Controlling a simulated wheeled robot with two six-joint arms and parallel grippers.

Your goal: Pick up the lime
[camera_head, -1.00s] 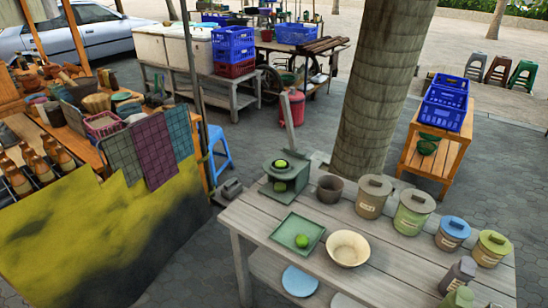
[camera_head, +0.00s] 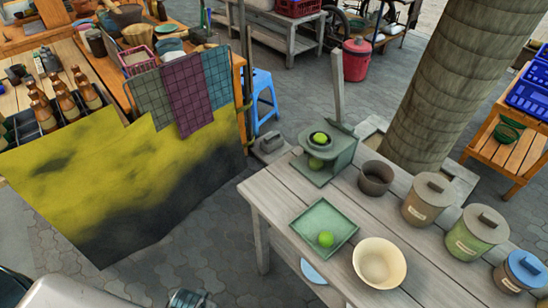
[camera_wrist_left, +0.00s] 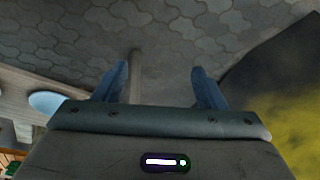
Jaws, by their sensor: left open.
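A bright green lime (camera_head: 326,239) lies on a square green tray (camera_head: 322,218) near the table's left end in the head view. No lime shows in that view. In the head view my left arm shows only at the bottom left, off the table and away from the tray. My right gripper is not in view.
The green press (camera_head: 327,165) has a tall upright handle. A cream bowl (camera_head: 380,263), a dark pot (camera_head: 375,178) and lidded canisters (camera_head: 427,199) stand on the grey plank table (camera_head: 276,203). A stall with a yellow-black cloth (camera_head: 120,170) stands at left; paving lies between.

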